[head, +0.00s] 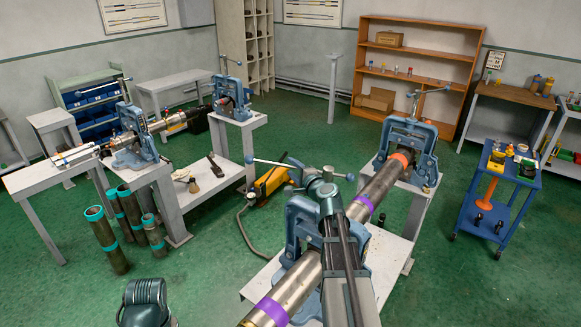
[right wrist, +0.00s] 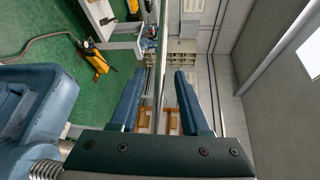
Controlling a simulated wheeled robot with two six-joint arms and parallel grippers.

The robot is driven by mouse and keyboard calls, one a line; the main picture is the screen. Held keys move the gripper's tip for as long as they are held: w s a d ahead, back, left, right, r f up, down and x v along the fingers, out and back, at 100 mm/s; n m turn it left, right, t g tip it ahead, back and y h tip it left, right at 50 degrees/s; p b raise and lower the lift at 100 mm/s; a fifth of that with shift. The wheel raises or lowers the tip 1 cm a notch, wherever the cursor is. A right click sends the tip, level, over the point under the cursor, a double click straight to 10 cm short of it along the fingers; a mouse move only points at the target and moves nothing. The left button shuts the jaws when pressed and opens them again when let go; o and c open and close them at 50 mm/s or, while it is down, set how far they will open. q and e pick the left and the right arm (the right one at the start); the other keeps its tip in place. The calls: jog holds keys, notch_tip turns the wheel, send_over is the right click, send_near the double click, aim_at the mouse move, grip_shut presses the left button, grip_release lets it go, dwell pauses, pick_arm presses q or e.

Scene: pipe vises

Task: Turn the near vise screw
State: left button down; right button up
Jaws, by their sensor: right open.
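The near vise (head: 303,222) is a blue yoke clamped over a steel pipe (head: 297,284) with purple bands, on a white stand. Its screw handle is a thin metal bar (head: 272,163), which lies crosswise at the top of the vise. My right gripper (head: 318,174) is at the top of this vise, by the bar. In the right wrist view, my right gripper (right wrist: 159,88) is open, and the bar (right wrist: 162,55) runs between its two blue fingers with gaps on both sides. The vise's blue body (right wrist: 35,105) and screw thread (right wrist: 45,169) show at lower left. My left gripper's fingers do not show.
A second blue vise (head: 408,145) holds the pipe's far end. Another pipe stand (head: 40,180) with two vises is at left, with upright pipes (head: 113,237) below. A yellow tool (head: 272,180) lies on the green floor. A blue cart (head: 500,195) stands at right.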

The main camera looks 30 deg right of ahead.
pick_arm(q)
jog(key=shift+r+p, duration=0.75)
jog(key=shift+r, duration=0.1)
pick_arm(e)
jog(key=s+r, duration=0.1)
jog(key=s, duration=1.1)
jog(key=shift+a+r, duration=0.4)
jog(key=shift+a, duration=0.05)
jog(key=shift+w, duration=0.1)
